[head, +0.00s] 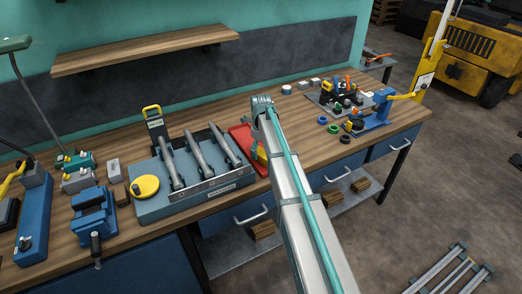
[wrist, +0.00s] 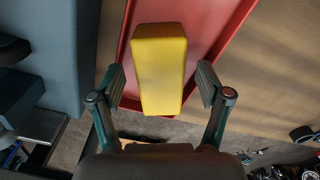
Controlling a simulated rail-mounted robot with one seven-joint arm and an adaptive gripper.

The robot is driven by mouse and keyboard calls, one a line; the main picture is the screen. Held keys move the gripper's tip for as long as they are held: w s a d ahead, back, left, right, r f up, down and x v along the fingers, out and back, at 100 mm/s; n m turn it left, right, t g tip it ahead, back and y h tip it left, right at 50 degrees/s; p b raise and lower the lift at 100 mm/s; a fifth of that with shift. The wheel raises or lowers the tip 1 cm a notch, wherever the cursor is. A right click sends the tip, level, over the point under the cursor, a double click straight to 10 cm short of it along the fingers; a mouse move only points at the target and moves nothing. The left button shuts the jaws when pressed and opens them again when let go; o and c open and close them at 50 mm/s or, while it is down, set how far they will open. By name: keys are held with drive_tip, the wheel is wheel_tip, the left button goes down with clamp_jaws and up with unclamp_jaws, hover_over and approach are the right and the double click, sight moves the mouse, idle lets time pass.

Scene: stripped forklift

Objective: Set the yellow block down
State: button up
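The yellow block (wrist: 160,70) lies over the red tray (wrist: 215,22) in the wrist view; whether it touches the tray floor is hard to tell. My gripper (wrist: 161,88) is open, one finger on each side of the block's near end, with a gap on both sides. In the head view, the red tray (head: 240,135) sits on the wooden bench right of the grey-blue fixture, and a bit of the yellow block (head: 261,153) shows beside my arm. My arm hides most of the gripper there.
The fixture with several grey bars (head: 207,187) stands close left of the tray. Several rings (head: 334,129) and a blue press (head: 378,112) are farther right. Bare bench top (head: 300,135) lies between the tray and the rings. The bench's front edge is close to the tray.

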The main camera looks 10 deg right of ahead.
sight(261, 151)
wheel_tip(261, 151, up, 12)
drive_tip(key=b, duration=0.3)
drive_tip(key=shift+r, duration=0.2)
idle(0.3)
